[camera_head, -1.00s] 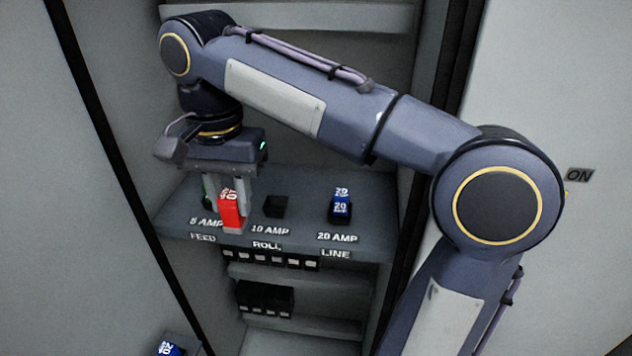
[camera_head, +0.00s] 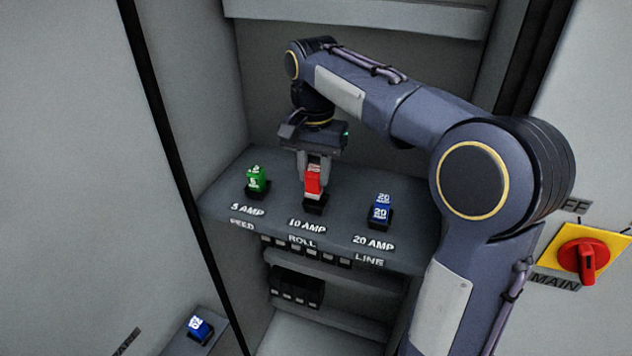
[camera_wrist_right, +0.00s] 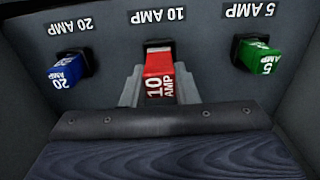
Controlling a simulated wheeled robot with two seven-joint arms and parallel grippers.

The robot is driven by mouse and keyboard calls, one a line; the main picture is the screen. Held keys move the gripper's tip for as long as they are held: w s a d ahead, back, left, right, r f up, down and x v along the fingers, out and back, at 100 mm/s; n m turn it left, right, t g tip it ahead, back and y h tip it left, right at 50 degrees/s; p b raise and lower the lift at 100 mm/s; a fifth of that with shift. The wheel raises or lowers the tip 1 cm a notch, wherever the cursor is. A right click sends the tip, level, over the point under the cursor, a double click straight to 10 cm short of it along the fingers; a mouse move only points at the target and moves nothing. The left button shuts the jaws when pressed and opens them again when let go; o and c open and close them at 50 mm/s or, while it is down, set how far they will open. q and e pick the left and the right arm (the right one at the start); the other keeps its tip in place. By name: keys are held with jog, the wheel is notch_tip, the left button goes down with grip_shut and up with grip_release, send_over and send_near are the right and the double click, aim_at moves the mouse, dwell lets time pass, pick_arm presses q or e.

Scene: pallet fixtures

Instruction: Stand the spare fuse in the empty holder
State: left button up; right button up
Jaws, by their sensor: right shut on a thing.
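The red 10 AMP fuse (camera_head: 313,184) is upright in my right gripper (camera_head: 314,172), whose fingers are shut on its sides. It is directly over the black 10 AMP holder (camera_head: 314,207) in the middle of the shelf. The fuse's lower end meets the holder in the picture; I cannot tell how deep it sits. In the right wrist view the red fuse (camera_wrist_right: 159,78) is between the fingers, with the dark holder (camera_wrist_right: 158,45) behind it, partly hidden. My left gripper is not in view.
A green 5 AMP fuse (camera_head: 257,178) stands to the left and a blue 20 AMP fuse (camera_head: 381,207) to the right, each in its holder. Another blue fuse (camera_head: 199,326) is at lower left. A red switch (camera_head: 584,259) is at right. Cabinet walls flank the shelf.

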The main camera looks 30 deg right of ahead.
aim_at(316, 185)
jog(key=shift+w+d+f, duration=0.15)
jog(key=shift+d+f, duration=0.1)
jog(key=shift+f, duration=0.05)
jog(key=shift+w+d+f, duration=0.1)
jog(key=shift+f, duration=1.65)
jog(key=shift+f, duration=0.2)
jog(key=o, duration=1)
jog(key=shift+r, duration=0.1)
